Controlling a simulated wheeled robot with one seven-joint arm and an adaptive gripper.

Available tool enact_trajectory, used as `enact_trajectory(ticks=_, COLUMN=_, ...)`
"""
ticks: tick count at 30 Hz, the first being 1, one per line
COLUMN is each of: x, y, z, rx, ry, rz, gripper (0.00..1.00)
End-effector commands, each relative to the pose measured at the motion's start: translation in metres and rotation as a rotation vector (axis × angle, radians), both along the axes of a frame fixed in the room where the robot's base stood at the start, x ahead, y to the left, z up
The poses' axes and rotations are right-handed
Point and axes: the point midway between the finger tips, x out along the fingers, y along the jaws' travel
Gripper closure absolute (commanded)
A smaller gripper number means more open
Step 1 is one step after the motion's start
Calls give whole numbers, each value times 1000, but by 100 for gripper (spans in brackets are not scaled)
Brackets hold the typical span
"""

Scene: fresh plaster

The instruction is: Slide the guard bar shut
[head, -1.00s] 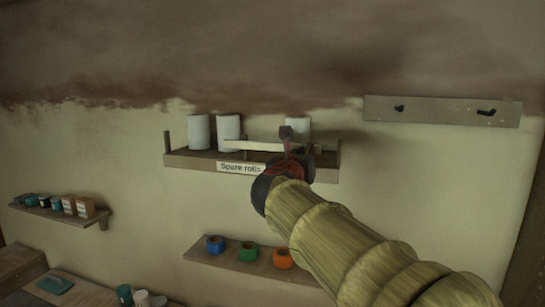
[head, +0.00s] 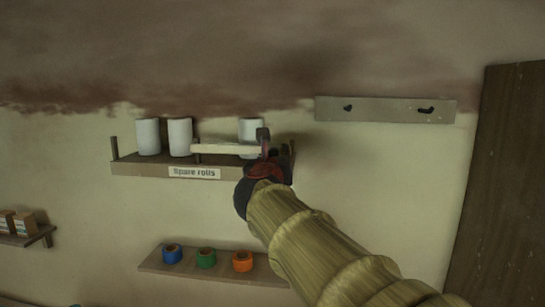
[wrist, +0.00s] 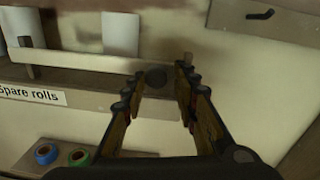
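The guard bar (head: 225,149) is a pale flat strip along the front of the spare rolls shelf (head: 140,169). It covers part of the front's right half, and the left part is open. In the wrist view the bar (wrist: 85,61) runs from the left towards my fingers. My gripper (head: 264,146) is at the bar's right end in the head view. In the wrist view my gripper (wrist: 160,75) has its fingers apart, with a dark round knob (wrist: 155,78) between the tips. Gaps show beside the knob; I cannot tell whether a finger touches it.
White rolls (head: 148,136) stand on the shelf, one behind the bar. A hook rail (head: 385,110) is on the wall at upper right. A lower shelf (head: 222,271) holds blue, green and orange tape rolls. A dark wooden upright (head: 510,180) stands at right.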

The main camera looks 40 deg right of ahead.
Motion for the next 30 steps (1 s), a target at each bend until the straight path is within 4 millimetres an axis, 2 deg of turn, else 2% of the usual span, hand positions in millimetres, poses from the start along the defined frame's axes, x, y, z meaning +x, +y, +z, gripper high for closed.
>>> enact_trajectory(ticks=6, x=0, y=0, z=0, rx=0, ry=0, rz=0, gripper=60)
enact_trajectory(ticks=17, x=-3, y=6, z=1, rx=-1, ry=-2, rz=3, gripper=60)
enact_trajectory(ticks=20, x=-11, y=15, z=2, rx=-1, ry=-2, rz=3, gripper=60)
enact_trajectory(ticks=30, x=-55, y=69, z=1, rx=-1, ry=-2, rz=6, gripper=60)
